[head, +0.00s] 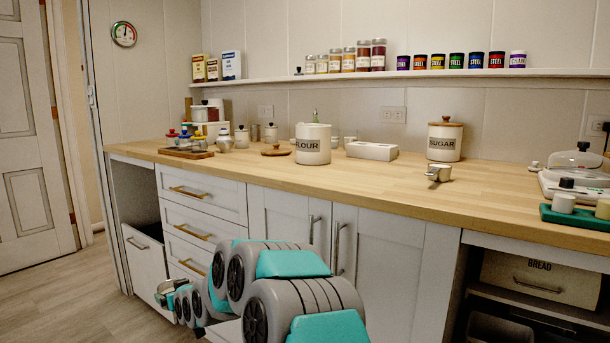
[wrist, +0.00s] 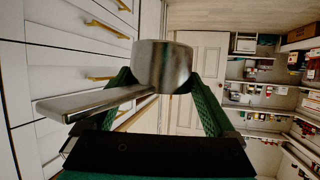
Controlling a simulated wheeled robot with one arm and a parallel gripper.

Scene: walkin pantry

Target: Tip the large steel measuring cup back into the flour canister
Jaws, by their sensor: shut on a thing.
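A steel measuring cup (wrist: 163,66) with a long flat handle (wrist: 95,104) is held between the green fingers of my gripper (wrist: 160,84). In the head view my gripper (head: 172,291) is low, in front of the drawers and below the counter, well left of the flour canister. The cup's inside is hidden, so I cannot tell whether it holds flour. The white flour canister (head: 313,152) stands upright on the counter with no lid on; its inside is hidden. A wooden lid (head: 277,150) lies to its left. Another small steel cup (head: 438,174) sits near the counter's front edge.
The sugar canister (head: 444,142) stands lidded to the right, with a white box (head: 371,151) between the canisters. Jars and a wooden tray (head: 187,153) are at the left. A kitchen scale (head: 575,185) is at the right. The counter (head: 370,185) before the flour canister is clear.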

